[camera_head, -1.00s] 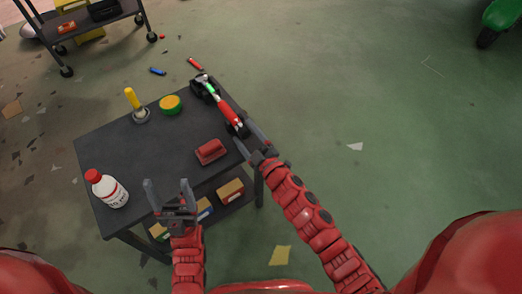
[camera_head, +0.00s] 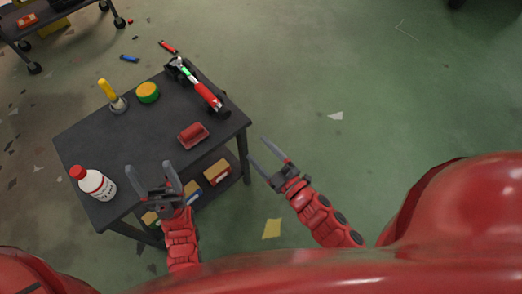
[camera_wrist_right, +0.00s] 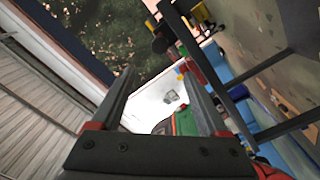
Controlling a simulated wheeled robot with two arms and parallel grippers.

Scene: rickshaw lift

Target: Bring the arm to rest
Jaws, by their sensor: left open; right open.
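My right gripper (camera_head: 268,158) is open and empty. It is apart from the dark table (camera_head: 140,125), over the floor to the right of the table's right edge. In the right wrist view its two fingers (camera_wrist_right: 165,100) are spread with nothing between them. My left gripper (camera_head: 153,172) is open and empty at the table's front edge. The red and green tool (camera_head: 204,90) lies in black holders at the table's back right, apart from both grippers.
On the table are a white bottle with a red cap (camera_head: 95,185), a yellow-handled tool (camera_head: 112,97), a green and yellow round tin (camera_head: 148,93) and a red block (camera_head: 193,135). Boxes (camera_head: 217,172) sit on the lower shelf. The floor (camera_head: 390,120) at right is clear.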

